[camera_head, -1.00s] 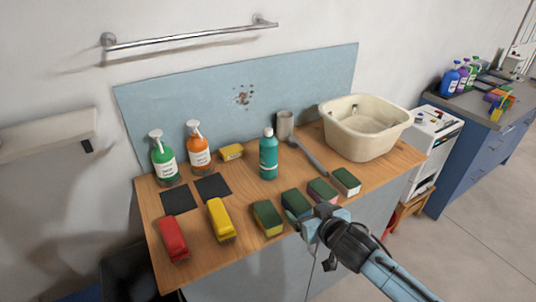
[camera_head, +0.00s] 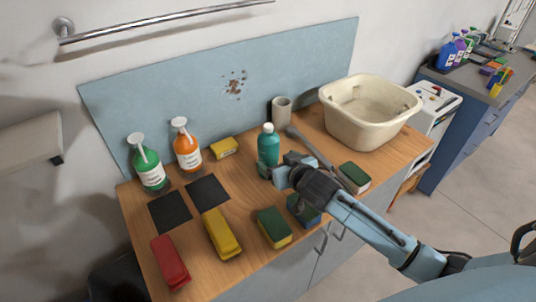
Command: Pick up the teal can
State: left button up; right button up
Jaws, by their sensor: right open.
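The teal can (camera_head: 268,146) is a teal bottle-shaped container with a pale cap, upright on the wooden counter near its middle. My right gripper (camera_head: 277,172) is at the can's lower right side, with its open jaws close to it. The gripper hides the can's lower right part, and I cannot tell whether they touch. My left gripper is not in view.
Behind the can stand a grey cup (camera_head: 282,111) and a cream basin (camera_head: 368,112). Green and orange pump bottles (camera_head: 187,147) stand left beside black pads (camera_head: 208,190). Sponges (camera_head: 274,227) and red and yellow brushes (camera_head: 221,234) line the counter's front.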

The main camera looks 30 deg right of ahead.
aim_at(273, 154)
jog(key=shift+x, duration=0.75)
jog(key=shift+w+f, duration=0.1)
jog(key=shift+w, duration=0.2)
jog(key=shift+w+d, duration=0.1)
jog(key=shift+w, duration=0.65)
jog(key=x, duration=0.3)
jog(key=shift+w, duration=0.45)
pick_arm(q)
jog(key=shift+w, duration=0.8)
pick_arm(e)
jog(key=shift+w, duration=0.1)
jog(key=shift+c, duration=0.4)
jog(key=c, duration=1.2)
jog(key=shift+c, duration=0.4)
